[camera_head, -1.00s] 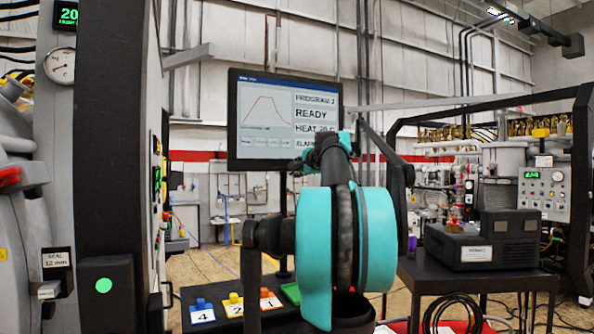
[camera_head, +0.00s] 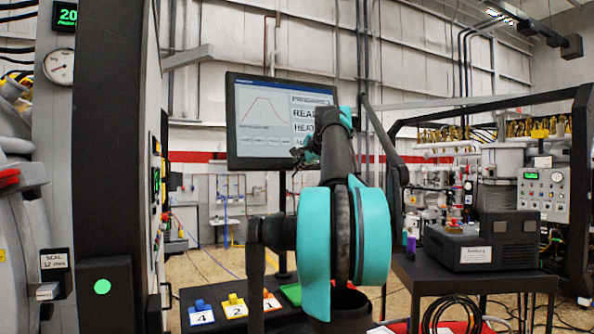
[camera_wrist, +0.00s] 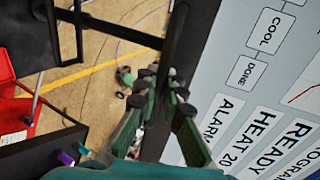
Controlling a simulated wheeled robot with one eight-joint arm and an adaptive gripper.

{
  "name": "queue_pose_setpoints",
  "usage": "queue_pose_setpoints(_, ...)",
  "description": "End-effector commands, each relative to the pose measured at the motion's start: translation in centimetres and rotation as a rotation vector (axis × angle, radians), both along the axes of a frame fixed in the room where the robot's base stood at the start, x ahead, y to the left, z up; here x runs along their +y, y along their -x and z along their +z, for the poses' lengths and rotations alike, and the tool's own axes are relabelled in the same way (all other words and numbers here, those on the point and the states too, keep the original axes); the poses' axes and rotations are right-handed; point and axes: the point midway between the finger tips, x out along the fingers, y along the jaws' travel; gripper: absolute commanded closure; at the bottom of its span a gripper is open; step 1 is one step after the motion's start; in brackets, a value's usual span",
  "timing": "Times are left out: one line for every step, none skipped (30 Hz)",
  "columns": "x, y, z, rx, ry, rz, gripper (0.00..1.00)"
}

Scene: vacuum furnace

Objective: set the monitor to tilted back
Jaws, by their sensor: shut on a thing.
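The monitor (camera_head: 262,122) is a black-framed screen with a red curve and status text, on a thin dark post (camera_head: 282,215). Its face leans back slightly. My gripper (camera_head: 306,154) is at the monitor's lower right edge, partly hidden by my arm, which also covers the right of the screen. In the wrist view, my gripper (camera_wrist: 162,78) has its fingers on either side of the monitor's black frame (camera_wrist: 192,55) and is shut on that edge. The screen (camera_wrist: 250,95) fills the right of this view.
A dark furnace column (camera_head: 105,170) stands close on the left. Numbered blocks (camera_head: 234,306) lie on a low dark table below the monitor. A black box (camera_head: 482,242) sits on a cart at right. Open floor shows beneath the monitor in the wrist view.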

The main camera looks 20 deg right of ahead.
Motion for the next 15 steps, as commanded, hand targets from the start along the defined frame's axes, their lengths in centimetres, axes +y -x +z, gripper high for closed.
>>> queue_pose_setpoints(0.0, 0.3, 0.5, 0.020, -0.001, -0.002, 1.00)
queue_pose_setpoints(0.0, 0.5, 0.7, 0.031, 0.000, -0.004, 1.00)
queue_pose_setpoints(-0.1, 0.7, 1.0, 0.041, 0.000, -0.004, 1.00)
queue_pose_setpoints(-0.1, 1.0, 1.2, 0.045, 0.001, -0.005, 1.00)
queue_pose_setpoints(-0.1, 1.2, 1.4, 0.047, 0.000, -0.005, 1.00)
queue_pose_setpoints(-0.1, 1.4, 1.6, 0.047, 0.000, -0.005, 1.00)
queue_pose_setpoints(-0.1, 1.5, 1.8, 0.046, 0.000, -0.005, 1.00)
queue_pose_setpoints(-0.1, 1.6, 1.9, 0.046, -0.001, -0.004, 1.00)
queue_pose_setpoints(-0.1, 1.6, 1.9, 0.046, -0.001, -0.004, 1.00)
queue_pose_setpoints(-0.1, 1.6, 2.0, 0.045, -0.001, -0.004, 1.00)
queue_pose_setpoints(-0.1, 1.6, 2.0, 0.045, -0.001, -0.004, 1.00)
queue_pose_setpoints(-0.1, 1.6, 2.0, 0.045, -0.001, -0.004, 1.00)
queue_pose_setpoints(-0.1, 1.6, 2.0, 0.045, -0.001, -0.004, 1.00)
queue_pose_setpoints(-0.1, 1.6, 2.0, 0.044, -0.001, -0.004, 1.00)
queue_pose_setpoints(-0.1, 1.6, 2.0, 0.044, -0.001, -0.004, 1.00)
